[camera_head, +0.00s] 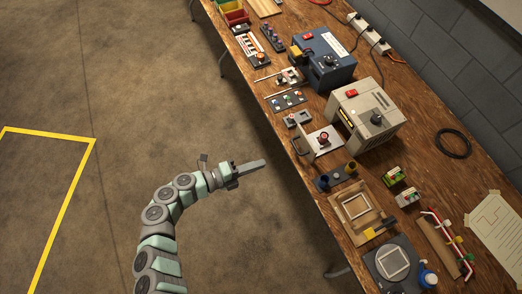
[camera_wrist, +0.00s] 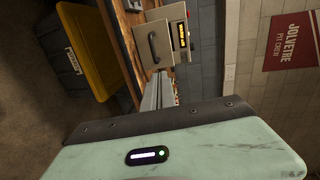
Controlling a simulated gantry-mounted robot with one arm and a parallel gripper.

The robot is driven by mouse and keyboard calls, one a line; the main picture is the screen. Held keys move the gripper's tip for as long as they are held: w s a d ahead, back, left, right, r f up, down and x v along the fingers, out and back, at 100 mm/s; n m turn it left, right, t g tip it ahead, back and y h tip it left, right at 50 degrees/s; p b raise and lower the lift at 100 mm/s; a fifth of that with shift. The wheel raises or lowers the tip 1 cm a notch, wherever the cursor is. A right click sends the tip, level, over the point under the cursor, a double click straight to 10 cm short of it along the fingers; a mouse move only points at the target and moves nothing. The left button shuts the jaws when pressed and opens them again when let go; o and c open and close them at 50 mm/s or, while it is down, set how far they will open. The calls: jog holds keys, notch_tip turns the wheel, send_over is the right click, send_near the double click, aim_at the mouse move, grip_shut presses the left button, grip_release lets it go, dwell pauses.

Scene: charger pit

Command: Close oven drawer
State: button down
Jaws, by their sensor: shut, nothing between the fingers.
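The beige oven (camera_head: 365,113) stands on the wooden workbench with a red switch and a black knob. Its drawer (camera_head: 322,140) is pulled out toward the bench's front edge, with a dark handle (camera_head: 299,145) on its front. A red-topped part (camera_head: 324,138) is in the drawer. In the wrist view the oven (camera_wrist: 178,28) and the drawer front (camera_wrist: 154,45) show at the top. My gripper (camera_head: 264,162) is shut and empty. It is in front of the bench, to the left of the drawer handle and apart from it. Its fingers also show in the wrist view (camera_wrist: 158,92).
A blue device (camera_head: 323,62) stands behind the oven along the bench. Dark cups (camera_head: 323,182) and a wooden frame (camera_head: 357,208) are on the near side of the drawer. A yellow-lidded bin (camera_wrist: 95,45) shows in the wrist view. The floor left of the bench is clear.

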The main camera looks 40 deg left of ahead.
jog(key=x, duration=0.4)
jog(key=a+x, duration=0.1)
jog(key=x, duration=0.3)
jog(key=f+x, duration=0.1)
jog(key=x, duration=0.4)
jog(key=shift+w+a+f, duration=0.1)
jog(key=shift+w+a, duration=0.15)
jog(key=shift+w, duration=0.1)
